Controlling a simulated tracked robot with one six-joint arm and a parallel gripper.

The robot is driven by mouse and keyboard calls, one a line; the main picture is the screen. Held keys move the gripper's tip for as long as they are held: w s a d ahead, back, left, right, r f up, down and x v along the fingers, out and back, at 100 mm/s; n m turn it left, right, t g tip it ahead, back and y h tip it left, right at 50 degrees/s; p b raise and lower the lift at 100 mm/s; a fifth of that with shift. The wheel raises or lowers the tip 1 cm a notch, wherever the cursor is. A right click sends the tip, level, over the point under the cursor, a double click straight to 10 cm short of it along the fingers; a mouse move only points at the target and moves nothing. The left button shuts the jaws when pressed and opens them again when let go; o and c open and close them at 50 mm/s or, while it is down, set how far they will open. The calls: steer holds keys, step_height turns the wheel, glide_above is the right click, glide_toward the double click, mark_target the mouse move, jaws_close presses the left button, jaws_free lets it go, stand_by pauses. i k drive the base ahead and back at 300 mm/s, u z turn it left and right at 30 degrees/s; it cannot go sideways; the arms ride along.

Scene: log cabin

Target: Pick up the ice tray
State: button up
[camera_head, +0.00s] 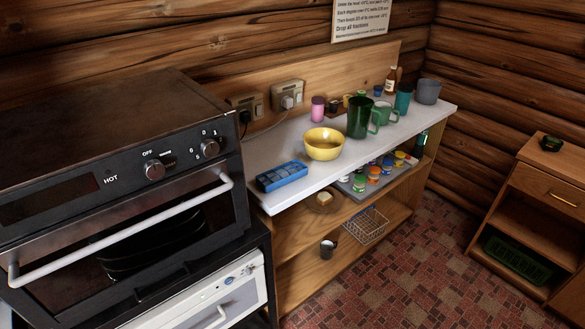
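A blue ice tray (282,177) lies flat near the left end of the white countertop (270,154), close to its front edge. Its compartments face up and look lighter blue inside. The oven stands just to its left, and a yellow bowl stands to its right, apart from it. Nothing covers the tray. My gripper is not in view.
A black oven (150,215) with a white handle borders the counter. Beyond the yellow bowl (324,143) stand a green pitcher (359,117), a green mug (384,113) and a grey pot (428,91). Shelves below hold jars and a wire basket (367,226). The tiled floor (425,255) is clear.

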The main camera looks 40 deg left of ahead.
mark_target(272, 180)
steer(key=i, duration=2.65)
steer(key=u, duration=2.55)
